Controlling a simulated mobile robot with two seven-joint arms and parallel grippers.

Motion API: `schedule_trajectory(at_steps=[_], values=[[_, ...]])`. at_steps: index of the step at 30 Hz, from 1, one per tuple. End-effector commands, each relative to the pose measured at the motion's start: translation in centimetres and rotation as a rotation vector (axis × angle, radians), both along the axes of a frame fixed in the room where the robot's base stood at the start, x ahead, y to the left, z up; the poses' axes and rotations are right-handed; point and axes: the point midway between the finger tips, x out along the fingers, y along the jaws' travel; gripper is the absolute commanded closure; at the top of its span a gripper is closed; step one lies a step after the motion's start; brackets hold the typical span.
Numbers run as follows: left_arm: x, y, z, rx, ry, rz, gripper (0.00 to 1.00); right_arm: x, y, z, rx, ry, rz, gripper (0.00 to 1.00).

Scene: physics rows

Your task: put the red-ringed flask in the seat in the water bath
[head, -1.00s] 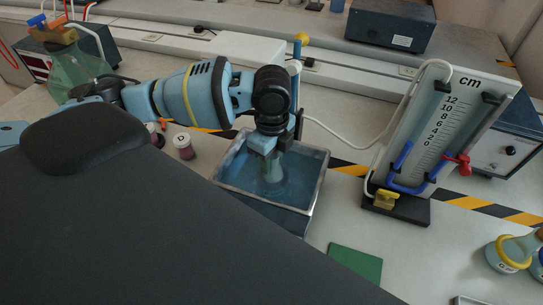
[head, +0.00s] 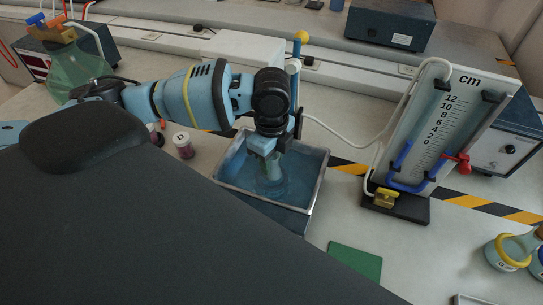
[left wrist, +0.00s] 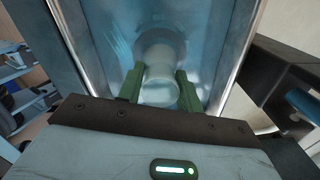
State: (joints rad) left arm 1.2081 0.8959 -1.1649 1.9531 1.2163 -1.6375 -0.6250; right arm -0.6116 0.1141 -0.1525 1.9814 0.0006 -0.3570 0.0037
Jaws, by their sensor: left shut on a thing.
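The water bath (head: 317,192) is a metal-rimmed open tank of blue water in the middle of the head view. My left gripper (head: 266,156) points down over it, shut on a clear glass flask (head: 269,184). The flask's lower part is inside the bath. In the left wrist view the flask (left wrist: 162,62) stands between my two green fingers (left wrist: 160,88), with the bath walls on both sides. No red ring can be made out on the flask. My right gripper is not in view.
A rod with a yellow knob (head: 301,37) rises behind the bath. A manometer stand (head: 425,130) is to its right, a lidded jar D (head: 183,146) to its left. A green mat (head: 355,262) lies in front; a yellow-ringed flask (head: 508,252) is at far right.

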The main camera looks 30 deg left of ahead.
Motion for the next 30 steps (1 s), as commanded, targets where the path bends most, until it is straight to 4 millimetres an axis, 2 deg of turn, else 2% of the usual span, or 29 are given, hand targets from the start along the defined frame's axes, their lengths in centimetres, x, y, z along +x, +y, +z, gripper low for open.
schedule_trajectory(at_steps=[1,2,7,19,30], values=[[0.0,0.0,0.0,-0.001,-0.002,0.000,1.00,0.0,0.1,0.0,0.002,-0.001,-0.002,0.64],[0.0,0.0,0.0,-0.001,-0.002,0.000,0.64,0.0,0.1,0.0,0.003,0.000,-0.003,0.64],[0.0,0.0,0.0,-0.001,-0.002,0.000,0.41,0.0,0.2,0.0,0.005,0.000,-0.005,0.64],[0.0,0.0,-0.1,0.000,0.001,0.000,0.39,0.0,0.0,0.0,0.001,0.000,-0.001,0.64],[0.1,0.0,6.0,-0.001,-0.007,0.000,0.39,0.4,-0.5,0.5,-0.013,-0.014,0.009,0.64]])
